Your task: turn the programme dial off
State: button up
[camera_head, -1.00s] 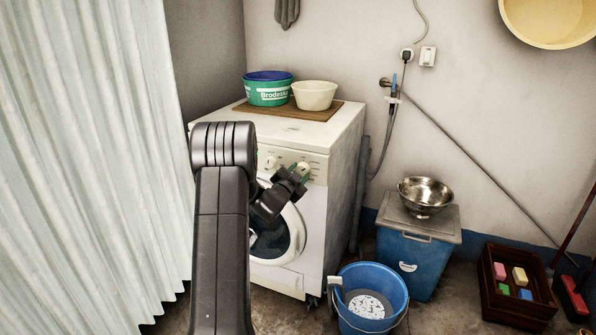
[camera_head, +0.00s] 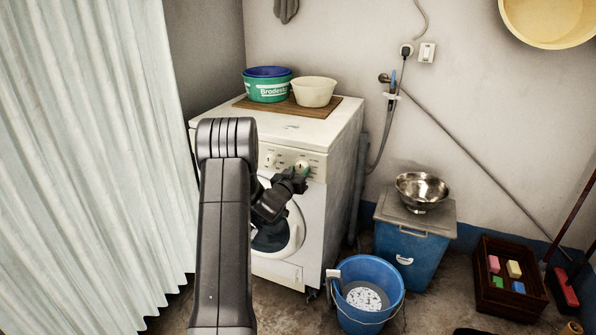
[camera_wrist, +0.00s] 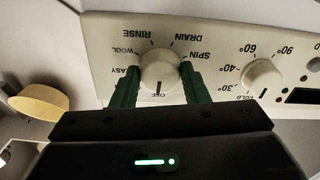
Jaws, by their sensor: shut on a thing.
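The programme dial (camera_wrist: 160,70) is a round off-white knob on the washing machine's front panel. In the wrist view, which shows the panel upside down, its dark mark points at the word OFF. My gripper (camera_wrist: 160,82) has green fingers on both sides of the dial and is shut on it. In the head view the dial (camera_head: 301,167) shows just above my gripper (camera_head: 299,173), partly covered by the fingers. The washing machine (camera_head: 330,140) is white, with its round door below the panel.
A temperature dial (camera_wrist: 262,75) sits beside the programme dial. Basins (camera_head: 314,91) stand on top of the machine. A blue bucket (camera_head: 345,310) and a lidded blue bin (camera_head: 405,255) stand to the right. A pale curtain (camera_head: 90,160) hangs at the left.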

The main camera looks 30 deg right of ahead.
jog(key=shift+f+n, duration=0.1)
jog(key=shift+n, duration=0.4)
jog(key=o, duration=1)
jog(key=shift+a, duration=0.1)
jog(key=shift+s, duration=0.1)
jog(key=v, duration=1.3)
jog(key=shift+s+a+p, duration=0.15)
jog(key=shift+a+p, duration=0.15)
jog(key=shift+d, duration=0.1)
jog(key=x, duration=1.4)
jog(key=shift+s, duration=0.1)
